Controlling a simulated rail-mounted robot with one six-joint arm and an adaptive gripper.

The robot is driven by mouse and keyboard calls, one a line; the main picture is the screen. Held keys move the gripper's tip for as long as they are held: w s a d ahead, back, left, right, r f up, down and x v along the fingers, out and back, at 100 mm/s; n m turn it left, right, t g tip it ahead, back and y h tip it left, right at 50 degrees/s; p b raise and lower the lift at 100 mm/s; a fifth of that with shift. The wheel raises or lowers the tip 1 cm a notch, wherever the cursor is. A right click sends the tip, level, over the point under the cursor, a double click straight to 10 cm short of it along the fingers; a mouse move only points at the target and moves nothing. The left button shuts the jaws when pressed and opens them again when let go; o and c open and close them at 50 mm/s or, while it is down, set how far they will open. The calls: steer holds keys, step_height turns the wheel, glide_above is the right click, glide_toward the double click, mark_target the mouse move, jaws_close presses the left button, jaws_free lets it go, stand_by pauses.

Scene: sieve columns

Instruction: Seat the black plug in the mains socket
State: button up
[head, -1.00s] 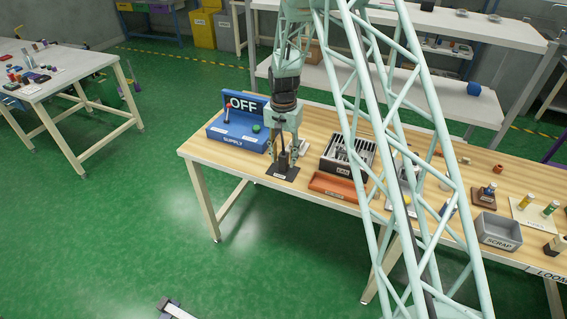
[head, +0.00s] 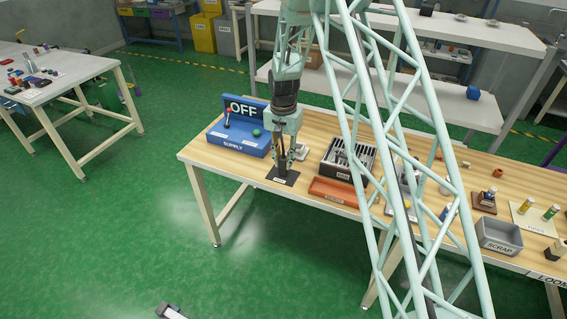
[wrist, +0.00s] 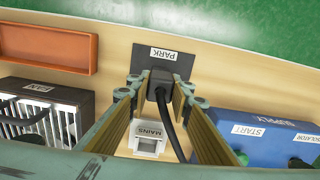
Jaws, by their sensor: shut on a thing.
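The black plug (wrist: 160,84) stands on the dark PARK plate (wrist: 168,61), with a black cable running from it toward the camera. My gripper (wrist: 161,88) is shut on the plug, one finger on each side; in the head view my gripper (head: 284,170) is low over the PARK plate (head: 291,180) and hides most of the plug. The white mains socket, labelled MAINS (wrist: 150,139), is apart from the plug, just behind it on the bench. In the head view the socket (head: 301,152) shows partly, right of my gripper.
The blue SUPPLY unit (head: 238,143) with an OFF sign stands left of the gripper. The dark FAN box (head: 343,172) and an empty orange tray (head: 333,192) stand to the right. A grey SCRAP bin (head: 499,237) is further right. The bench's front edge is close to the PARK plate.

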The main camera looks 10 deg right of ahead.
mark_target(284, 158)
steer(key=shift+r, duration=1.3)
steer(key=shift+s+r, duration=0.1)
steer(key=shift+r, duration=0.1)
steer(key=s+r, duration=0.1)
steer(key=s, duration=1.4)
steer(key=shift+s+r+p, duration=0.2)
steer(key=shift+s+p, duration=0.2)
steer(key=shift+p, duration=0.05)
